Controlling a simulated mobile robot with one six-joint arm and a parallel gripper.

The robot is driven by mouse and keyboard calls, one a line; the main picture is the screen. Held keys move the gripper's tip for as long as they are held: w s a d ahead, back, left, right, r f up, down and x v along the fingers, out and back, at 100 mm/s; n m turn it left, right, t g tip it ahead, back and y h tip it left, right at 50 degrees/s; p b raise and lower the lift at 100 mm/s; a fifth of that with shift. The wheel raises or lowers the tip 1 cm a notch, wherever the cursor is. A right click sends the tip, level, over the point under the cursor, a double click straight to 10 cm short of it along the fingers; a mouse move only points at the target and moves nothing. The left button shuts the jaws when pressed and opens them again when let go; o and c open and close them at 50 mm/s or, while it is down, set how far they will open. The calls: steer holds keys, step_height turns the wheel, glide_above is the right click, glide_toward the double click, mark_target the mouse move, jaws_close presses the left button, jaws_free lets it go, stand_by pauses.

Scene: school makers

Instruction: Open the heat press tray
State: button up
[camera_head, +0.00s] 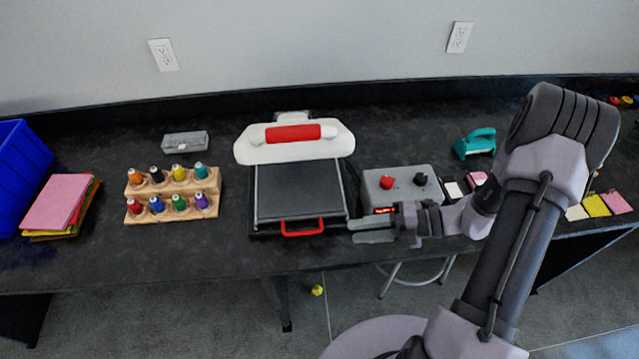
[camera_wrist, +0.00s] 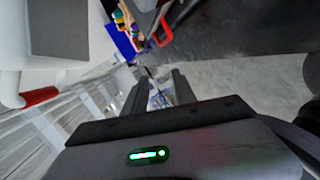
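The heat press stands on the black bench, with a white upper arm (camera_head: 255,150) and a red grip (camera_head: 295,133) at its back. Its dark grey tray (camera_head: 300,190) lies flat in front, with a red loop handle (camera_head: 302,229) at the front edge. My gripper (camera_head: 352,231) is just right of the handle, pointing left, its two fingers apart with nothing visible between them. The wrist view shows the spread fingers (camera_wrist: 160,74) and the red handle (camera_wrist: 163,32) beyond their tips. The handle is apart from the fingers.
A grey control box (camera_head: 402,188) with red and black knobs stands right of the press, close behind my gripper. A wooden rack (camera_head: 172,196) of thread spools is at left. A teal tool (camera_head: 476,142) lies at back right. Floor is open in front.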

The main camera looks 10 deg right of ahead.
mark_target(308, 234)
steer(key=f+m+t, duration=0.1)
steer(key=m, duration=0.1)
steer(key=d+f+m, duration=0.1)
steer(key=f, duration=0.1)
steer(key=f+m+t, duration=0.1)
steer(key=m, duration=0.1)
steer(key=shift+d+f+m+t+y, duration=0.25)
steer(key=shift+d+m+t+y, duration=0.05)
steer(key=shift+d, duration=0.05)
steer(key=b+x, duration=0.4)
steer(key=x, duration=1.3)
steer(key=shift+s+r, duration=0.1)
steer(key=shift+s, duration=0.05)
jaws_close()
